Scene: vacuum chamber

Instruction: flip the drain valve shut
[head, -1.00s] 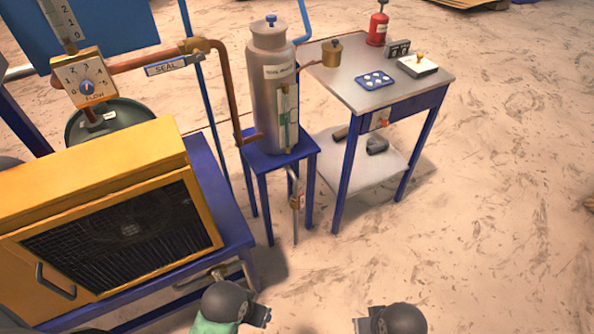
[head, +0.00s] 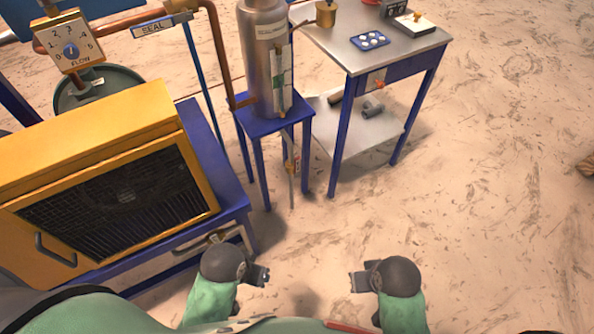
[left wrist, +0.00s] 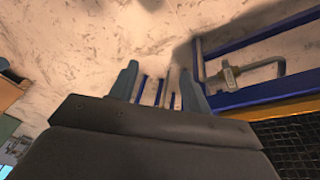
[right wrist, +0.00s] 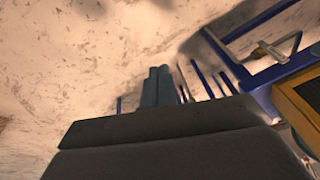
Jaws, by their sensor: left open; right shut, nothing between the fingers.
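A pipe valve with a lever handle (head: 212,246) sits low on the blue frame under the yellow pump housing; it also shows in the left wrist view (left wrist: 230,75) and the right wrist view (right wrist: 268,50). A second small brass fitting (head: 291,165) hangs on a thin pipe under the cylinder stand. I cannot tell which is the drain valve. My left gripper (head: 262,275) is open and empty, right of the lever valve and apart from it; its spread fingers show in its wrist view (left wrist: 158,85). My right gripper (head: 358,282) is shut and empty, farther right, its fingers together (right wrist: 157,88).
The yellow housing (head: 90,125) with a black grille stands at left on a blue frame. A grey cylinder (head: 262,60) stands on a blue stand (head: 255,124). A metal-topped table (head: 365,62) stands behind at right. The floor (head: 480,220) at right is clear.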

